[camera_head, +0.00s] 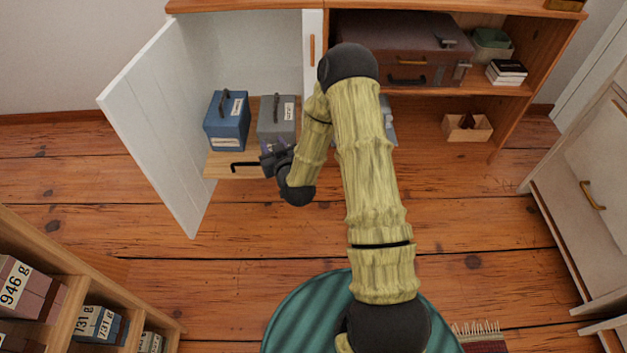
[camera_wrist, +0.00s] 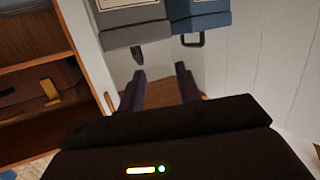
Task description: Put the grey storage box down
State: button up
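The grey storage box (camera_head: 276,122) stands upright on a pulled-out wooden shelf (camera_head: 228,168) in the open cabinet, with its dark handle on top. In the wrist view the grey box (camera_wrist: 130,18) is at the top, with its handle showing beyond my fingertips. My gripper (camera_head: 268,152) is in front of the box, near the shelf's front edge. In the wrist view my gripper (camera_wrist: 160,70) has its two fingers spread with nothing between them. The fingers look apart from the box. My arm hides part of the box's right side in the head view.
A blue storage box (camera_head: 226,122) stands just left of the grey one. The white cabinet door (camera_head: 160,125) is swung open at left. A brown suitcase (camera_head: 400,52) and a small wooden crate (camera_head: 467,127) sit at right. Open floor lies in front.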

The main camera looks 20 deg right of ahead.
jog(key=s+d+r+g, duration=0.1)
jog(key=s+r+g, duration=0.3)
jog(key=s, duration=0.4)
jog(key=s+d+r+g, duration=0.1)
jog(key=s+r+g, duration=0.3)
jog(key=s, duration=0.5)
jog(key=s+d+r+m+g, duration=0.1)
jog(key=s+r+g, duration=0.3)
jog(key=s, duration=0.5)
jog(key=shift+s+d+r+g+h, duration=0.25)
jog(key=shift+d+r+g+h, duration=0.1)
jog(key=shift+g+h, duration=0.05)
